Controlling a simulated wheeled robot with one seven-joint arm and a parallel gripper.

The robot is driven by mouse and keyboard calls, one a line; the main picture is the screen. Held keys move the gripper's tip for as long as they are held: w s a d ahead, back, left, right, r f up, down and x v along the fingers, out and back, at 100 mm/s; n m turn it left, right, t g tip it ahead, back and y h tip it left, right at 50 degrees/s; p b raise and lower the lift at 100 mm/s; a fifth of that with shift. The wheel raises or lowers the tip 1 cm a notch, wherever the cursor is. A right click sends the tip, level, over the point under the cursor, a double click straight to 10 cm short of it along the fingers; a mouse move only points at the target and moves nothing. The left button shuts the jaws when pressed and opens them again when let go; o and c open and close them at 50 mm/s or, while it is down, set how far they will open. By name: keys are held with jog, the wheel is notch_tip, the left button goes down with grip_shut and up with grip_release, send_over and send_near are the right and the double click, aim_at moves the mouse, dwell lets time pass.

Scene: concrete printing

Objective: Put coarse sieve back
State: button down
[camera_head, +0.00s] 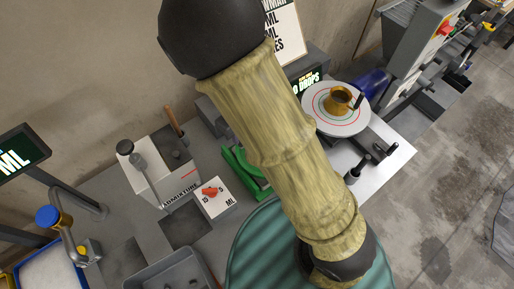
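I cannot pick out the coarse sieve for certain in the head view. My arm, in a tan fabric sleeve with black joints, crosses the middle of the picture and hides part of the bench behind it. My gripper is outside the picture, so what it holds does not show. A round white plate (322,122) with coloured rings stands right of my arm, and a small brass-coloured cup (339,99) sits on it. A green object (241,168) is partly hidden left of my arm.
A grey admixture box (160,182) stands on the bench at left, with a card bearing a red piece (211,191) beside it. A grey tray (172,274) and a teal ribbed surface (262,245) are at the bottom. A dark display (20,150) stands far left. Concrete floor is open at right.

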notch_tip(320, 180, down, 5)
dwell(0.3)
jog(key=shift+f+b, duration=0.3)
jog(key=shift+f, duration=1.8)
jog(key=shift+f, duration=0.15)
jog(key=c, duration=1.3)
grip_release()
jog(key=shift+c, duration=0.2)
